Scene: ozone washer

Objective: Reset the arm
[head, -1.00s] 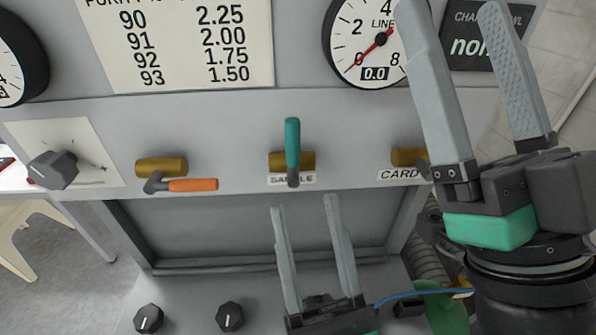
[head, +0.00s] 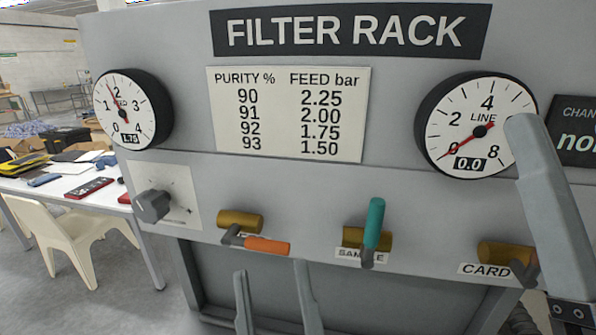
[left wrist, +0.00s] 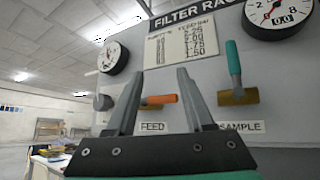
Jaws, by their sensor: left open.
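My left gripper (head: 271,267) is open and empty. Its two grey fingers point up at the lower edge of the head view, in front of the lower panel and below the valve levers. In the left wrist view its fingers (left wrist: 158,75) stand apart, with the feed valve's orange handle (left wrist: 161,99) seen between them; I see no contact. My right gripper (head: 548,210) shows only one long grey finger at the right edge, in front of the panel by the line gauge (head: 465,125). Its other finger is out of view, so its opening cannot be told.
The filter rack carries an orange lever (head: 266,245) lying sideways, an upright teal sample lever (head: 374,224), a card valve (head: 497,252), a grey knob (head: 153,206) and a feed gauge (head: 132,108) reading 1.75. A cluttered table (head: 62,186) and cream chair (head: 78,245) stand left.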

